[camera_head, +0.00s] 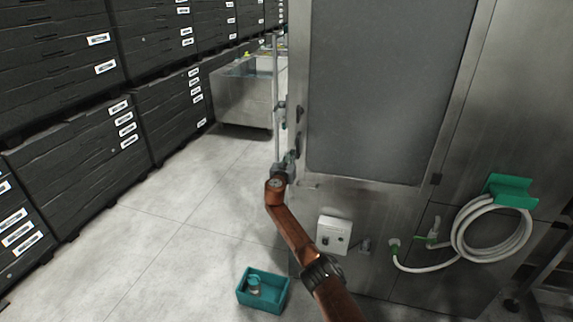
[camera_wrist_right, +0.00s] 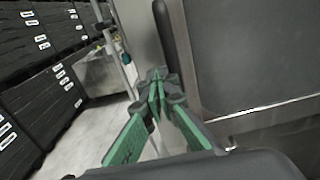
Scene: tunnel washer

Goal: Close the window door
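The window door (camera_head: 385,90) is a large dark grey pane in a steel frame on the washer's front. It also fills the right of the right wrist view (camera_wrist_right: 255,55). I cannot tell whether it is fully closed or ajar. A dark upright handle (camera_wrist_right: 168,40) stands left of the pane. My right gripper (camera_head: 292,156) is at the lower left edge of the door. In the wrist view its green-padded fingertips (camera_wrist_right: 156,88) are together just below and beside the handle, with nothing visible between them. Contact with the handle is unclear. My left gripper is not in view.
Stacked black crates (camera_head: 75,130) line the left. A steel tank (camera_head: 242,95) stands behind. A teal bin (camera_head: 263,290) lies on the floor below my right arm. A coiled hose (camera_head: 490,235) hangs at right, near a white switch box (camera_head: 333,234). The floor at left is clear.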

